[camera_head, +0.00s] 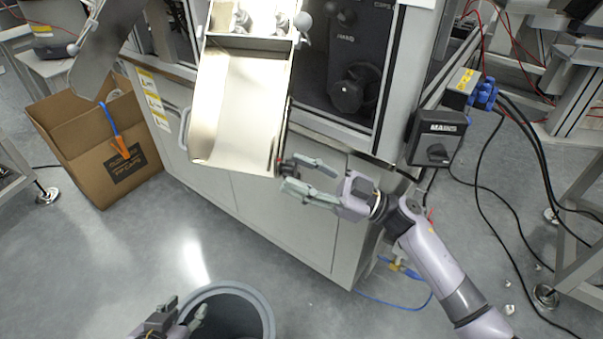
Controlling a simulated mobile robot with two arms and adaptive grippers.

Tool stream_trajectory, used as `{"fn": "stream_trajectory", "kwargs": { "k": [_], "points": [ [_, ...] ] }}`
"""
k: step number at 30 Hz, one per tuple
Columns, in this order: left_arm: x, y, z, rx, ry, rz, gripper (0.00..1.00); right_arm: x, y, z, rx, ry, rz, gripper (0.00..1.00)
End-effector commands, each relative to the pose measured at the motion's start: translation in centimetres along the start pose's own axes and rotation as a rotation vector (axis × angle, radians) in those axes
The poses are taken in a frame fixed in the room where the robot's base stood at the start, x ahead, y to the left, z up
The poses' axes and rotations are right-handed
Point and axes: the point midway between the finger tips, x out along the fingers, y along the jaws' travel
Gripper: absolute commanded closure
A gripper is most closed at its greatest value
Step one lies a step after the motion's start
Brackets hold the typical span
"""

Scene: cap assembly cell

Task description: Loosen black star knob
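A small dark knob-like part (282,165) sits at the lower right edge of the pale metal chute (235,110). It is too small to tell whether it is star-shaped. My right gripper (291,176) reaches in from the right with its fingers pointing left. Its fingers are apart, with their tips close beside the dark part. Whether they touch it I cannot tell. My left gripper (183,311) is at the bottom edge, partly cut off, by the grey bin; its finger opening is unclear. A larger black knob (350,92) is inside the machine.
A black main switch box (437,140) juts from the machine's right corner. An open cardboard box (100,145) stands at left. A dark grey round bin (262,300) stands in front. Cables lie on the right floor; the floor between box and bin is clear.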

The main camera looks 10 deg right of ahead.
Motion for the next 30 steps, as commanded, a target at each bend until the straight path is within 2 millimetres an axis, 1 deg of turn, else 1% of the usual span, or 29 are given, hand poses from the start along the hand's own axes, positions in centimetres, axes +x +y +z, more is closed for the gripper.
{"fn": "stream_trajectory", "kwargs": {
  "k": [1, 2, 15, 19, 22, 27, 30],
  "points": [
    [0.0, 0.0, 0.0, 0.000, -0.001, 0.000, 0.60, 0.0, 0.0, 0.0, 0.000, 0.000, 0.000, 0.64],
    [0.0, 0.0, 0.0, 0.000, -0.001, 0.000, 0.60, 0.0, 0.0, 0.0, 0.000, 0.000, 0.000, 0.66],
    [0.0, 0.1, 0.4, -0.001, -0.009, 0.002, 0.60, 0.0, 0.0, 0.0, 0.000, -0.001, 0.000, 0.95],
    [-0.1, 0.1, 0.6, -0.002, -0.014, 0.002, 0.60, -0.1, 0.1, 0.0, -0.022, -0.002, -0.009, 0.96],
    [0.0, 0.1, 0.5, -0.002, -0.004, 0.003, 0.60, -0.1, 0.2, 0.1, -0.098, -0.004, -0.041, 0.96],
    [0.2, 0.2, -0.5, -0.002, 0.047, 0.004, 0.60, -0.1, 0.3, 0.0, -0.265, -0.003, -0.110, 0.96],
    [0.2, 0.3, -1.3, -0.001, 0.079, 0.005, 0.60, 0.0, 0.3, 0.0, -0.326, -0.002, -0.135, 0.96]
  ]
}}
